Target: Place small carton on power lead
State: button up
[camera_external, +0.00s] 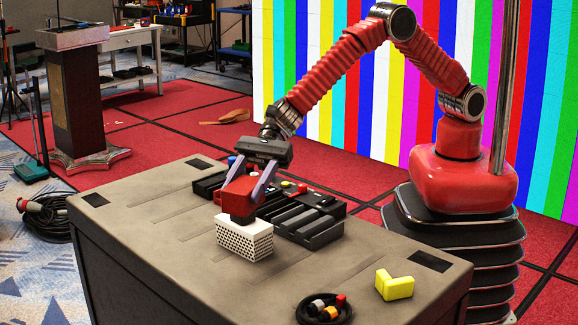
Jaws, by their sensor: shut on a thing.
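My gripper (241,190) points down over the left middle of the table, its two pale purple fingers shut on a small red box with a dark lower part (238,207). This is probably the small carton, though no label can be read. Its underside is right at the top of a white perforated block (245,240); I cannot tell whether they touch. A coiled black lead with coloured plugs (323,308) lies at the table's front edge, partly cut off by the frame; it looks like the power lead.
A black compartment tray (315,231) with small items stands just behind and right of my gripper. A yellow L-shaped block (394,285) lies at the table's right. The table (130,220) is bare at left. Another cable coil (46,216) lies on the floor.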

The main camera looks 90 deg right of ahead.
jog(key=s+a+n+g, duration=0.5)
jog(key=s+a, duration=1)
jog(key=s, duration=0.4)
send_over(333, 300)
jog(key=shift+y, duration=0.4)
jog(key=shift+f, duration=2.55)
jog(key=shift+f, duration=3.15)
jog(key=shift+f, duration=1.85)
jog(key=shift+f, duration=0.1)
jog(key=o, duration=1.1)
